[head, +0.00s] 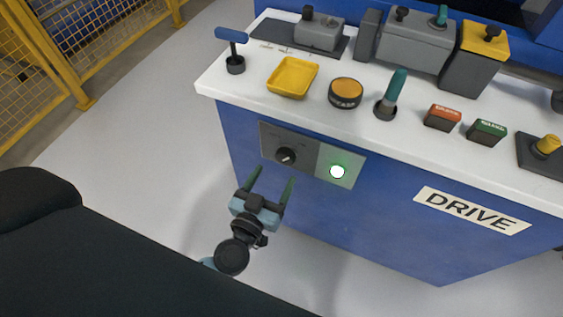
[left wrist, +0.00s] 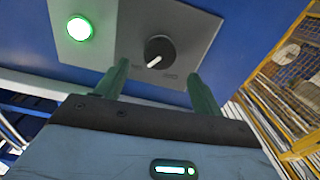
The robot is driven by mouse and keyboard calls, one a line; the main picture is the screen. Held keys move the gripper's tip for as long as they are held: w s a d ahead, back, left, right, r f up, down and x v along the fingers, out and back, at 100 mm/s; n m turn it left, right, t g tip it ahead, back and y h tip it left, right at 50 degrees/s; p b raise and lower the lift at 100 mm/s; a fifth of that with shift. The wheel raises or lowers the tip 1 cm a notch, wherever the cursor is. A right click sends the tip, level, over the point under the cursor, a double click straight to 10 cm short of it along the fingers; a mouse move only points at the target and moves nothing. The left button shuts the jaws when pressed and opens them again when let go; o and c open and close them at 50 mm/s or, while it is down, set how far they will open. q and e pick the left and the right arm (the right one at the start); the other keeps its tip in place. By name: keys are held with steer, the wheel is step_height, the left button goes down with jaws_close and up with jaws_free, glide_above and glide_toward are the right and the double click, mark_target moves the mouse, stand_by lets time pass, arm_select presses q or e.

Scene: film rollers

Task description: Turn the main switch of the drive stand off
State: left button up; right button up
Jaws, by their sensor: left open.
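The main switch (head: 286,156) is a round black knob with a white pointer line on a grey plate (head: 309,158). The plate is on the blue front of the drive stand (head: 330,210). Right of the knob in the head view, a round lamp (head: 338,171) glows white-green. My left gripper (head: 271,183) is open and empty, just below and in front of the plate. In the left wrist view the knob (left wrist: 159,50) sits beyond and between the two green fingers (left wrist: 160,85), apart from them. The pointer slants there; the plate's lettering is too small to read. My right gripper is out of view.
The white top carries a blue-handled lever (head: 232,50), a yellow tray (head: 293,77), an orange button (head: 345,93), a green lever (head: 393,92) and red and green buttons. A yellow mesh fence (head: 70,45) stands at the left. The floor between is clear.

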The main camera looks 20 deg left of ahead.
mark_target(283, 160)
arm_select(q)
steer(key=shift+w+d+b, duration=0.1)
steer(key=shift+w+b, duration=0.3)
steer(key=shift+w, duration=2.35)
steer(key=c, duration=1)
